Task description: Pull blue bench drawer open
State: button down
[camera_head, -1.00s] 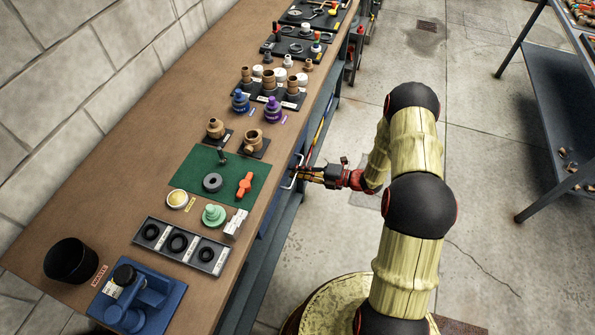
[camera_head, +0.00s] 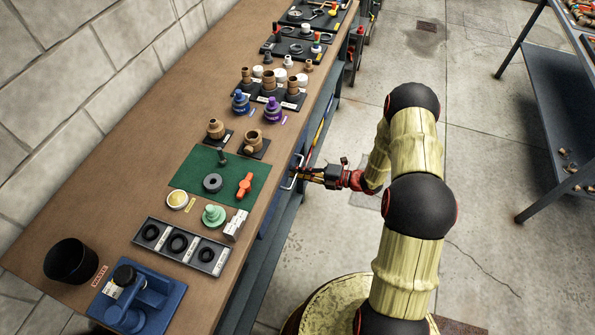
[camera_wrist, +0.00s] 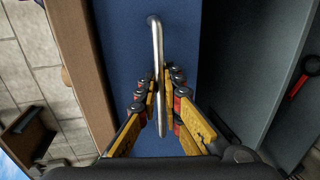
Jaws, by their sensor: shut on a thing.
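The blue bench drawer (camera_wrist: 123,42) fills the middle of the wrist view, set under the wooden benchtop. Its metal bar handle (camera_wrist: 155,38) runs lengthwise between my fingers. My gripper (camera_wrist: 161,100) is shut on the handle, with finger pads on either side of the bar. In the head view my gripper (camera_head: 302,173) reaches the front of the bench from the right, and the handle (camera_head: 289,183) shows at its tips. The drawer front is mostly hidden under the bench edge there, and I see no clear gap at it.
The workbench (camera_head: 120,190) carries a green mat (camera_head: 207,193), a tray of rings (camera_head: 168,259), a blue fixture (camera_head: 150,300) and several fittings. A dark shelf unit (camera_head: 548,110) stands at the right. The floor (camera_head: 500,240) between is clear.

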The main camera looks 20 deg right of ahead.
jog(key=shift+s, duration=0.1)
jog(key=f+p+v, duration=0.1)
jog(key=f+v, duration=0.2)
jog(key=v, duration=1.1)
jog(key=d+f+p+v, duration=0.1)
jog(key=f+p+v, duration=0.1)
jog(key=v, duration=1.3)
jog(key=shift+s+f, duration=0.35)
jog(key=shift+f, duration=0.2)
jog(key=c, duration=2.3)
grip_release()
jog(key=shift+d, duration=0.1)
jog(key=v, duration=1.1)
jog(key=shift+s+d, duration=0.2)
jog(key=shift+d, duration=0.1)
